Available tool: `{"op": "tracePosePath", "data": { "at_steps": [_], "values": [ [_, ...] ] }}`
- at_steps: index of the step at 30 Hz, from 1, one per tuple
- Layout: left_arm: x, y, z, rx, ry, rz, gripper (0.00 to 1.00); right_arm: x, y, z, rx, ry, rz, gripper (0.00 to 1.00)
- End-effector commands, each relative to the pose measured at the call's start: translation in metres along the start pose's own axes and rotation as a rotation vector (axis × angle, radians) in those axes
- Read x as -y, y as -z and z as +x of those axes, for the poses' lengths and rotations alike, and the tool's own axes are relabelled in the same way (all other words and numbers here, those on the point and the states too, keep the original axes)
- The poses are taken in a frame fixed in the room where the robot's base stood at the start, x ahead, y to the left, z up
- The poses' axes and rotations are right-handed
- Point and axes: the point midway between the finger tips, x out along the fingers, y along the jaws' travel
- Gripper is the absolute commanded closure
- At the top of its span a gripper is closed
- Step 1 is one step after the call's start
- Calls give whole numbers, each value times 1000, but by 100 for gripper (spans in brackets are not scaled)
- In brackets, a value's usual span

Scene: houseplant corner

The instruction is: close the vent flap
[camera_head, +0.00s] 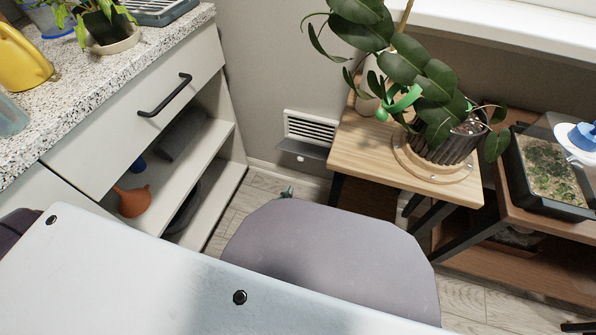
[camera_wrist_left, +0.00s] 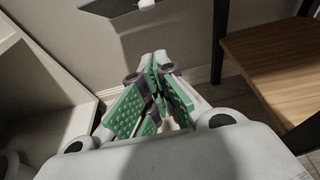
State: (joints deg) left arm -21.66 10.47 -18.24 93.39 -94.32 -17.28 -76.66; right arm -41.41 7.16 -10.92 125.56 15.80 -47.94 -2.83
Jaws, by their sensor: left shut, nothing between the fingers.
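The wall vent (camera_head: 311,129) has white slats and sits low on the wall between the cabinet and the wooden plant stand. Its grey flap (camera_head: 312,151) stands open, sticking out below the slats, with a small pale tab (camera_head: 300,159) on it. In the left wrist view, part of the flap (camera_wrist_left: 112,7) shows at the top edge, beyond the fingertips. My left gripper (camera_wrist_left: 155,60) is shut and empty, its green-padded fingers together. In the head view only its tip (camera_head: 287,191) shows, below the flap and apart from it; my arm hides the rest. My right gripper is not in view.
The wooden stand (camera_head: 364,149) with a potted rubber plant (camera_head: 440,130) is close to the vent's right. The cabinet (camera_head: 190,103) with open shelves is on the left; an orange bulb-shaped item (camera_head: 133,201) is on a shelf. Floor (camera_head: 232,213) shows between them.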

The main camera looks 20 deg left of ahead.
Motion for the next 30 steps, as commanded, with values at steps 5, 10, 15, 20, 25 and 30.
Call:
{"op": "tracePosePath", "data": {
  "at_steps": [5,10,15,20,25,30],
  "values": [
    [0,0,1,0,0,-1,100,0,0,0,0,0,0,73],
    [0,0,8,0,-1,-1,100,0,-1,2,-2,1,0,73],
    [0,0,20,1,-1,-1,100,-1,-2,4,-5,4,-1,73],
    [0,0,36,1,-2,-2,100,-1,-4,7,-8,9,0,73],
    [0,0,53,1,0,-4,100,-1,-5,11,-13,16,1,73],
    [0,1,70,0,-2,-2,100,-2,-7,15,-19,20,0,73]
  ]
}}
